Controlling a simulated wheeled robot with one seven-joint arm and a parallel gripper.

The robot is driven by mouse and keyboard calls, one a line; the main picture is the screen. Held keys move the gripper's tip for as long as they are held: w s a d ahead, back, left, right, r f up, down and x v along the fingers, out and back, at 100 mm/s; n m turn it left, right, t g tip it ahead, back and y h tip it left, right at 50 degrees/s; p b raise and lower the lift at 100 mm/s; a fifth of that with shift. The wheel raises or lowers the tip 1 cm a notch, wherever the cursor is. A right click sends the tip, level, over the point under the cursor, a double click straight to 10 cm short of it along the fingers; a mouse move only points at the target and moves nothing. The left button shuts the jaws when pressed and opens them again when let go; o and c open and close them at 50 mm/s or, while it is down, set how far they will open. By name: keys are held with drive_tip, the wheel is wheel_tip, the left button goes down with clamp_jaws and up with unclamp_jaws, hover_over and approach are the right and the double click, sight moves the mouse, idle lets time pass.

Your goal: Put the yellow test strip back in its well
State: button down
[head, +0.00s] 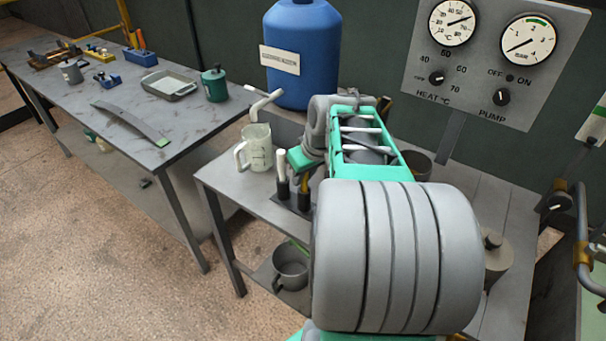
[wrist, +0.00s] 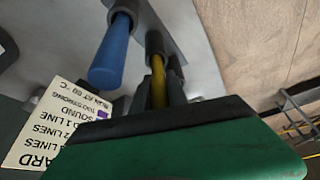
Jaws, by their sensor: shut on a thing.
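The yellow test strip (wrist: 158,82) runs from a dark collar, a well (wrist: 155,43), down to my gripper (wrist: 160,112) in the wrist view. My gripper is shut on the strip's upper end. In the head view the yellow strip (head: 302,188) stands roughly upright at a black well (head: 303,204) on the small grey table, just below my gripper (head: 301,160). The strip's lower end is hidden, so I cannot tell how deep it sits. A blue strip (wrist: 110,58) stands in the neighbouring well in the wrist view.
A white strip (head: 282,163) stands close by in the head view. A glass beaker (head: 257,147) is left of the wells, and a blue drum (head: 302,55) stands behind. A printed card (wrist: 55,125) is near the strips. My arm hides much of the table.

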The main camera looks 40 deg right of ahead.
drive_tip(key=shift+f+b, duration=0.35)
drive_tip(key=shift+f, duration=0.15)
drive_tip(key=c, duration=1.2)
unclamp_jaws()
drive_tip(key=shift+c, duration=0.2)
drive_tip(key=v, duration=0.8)
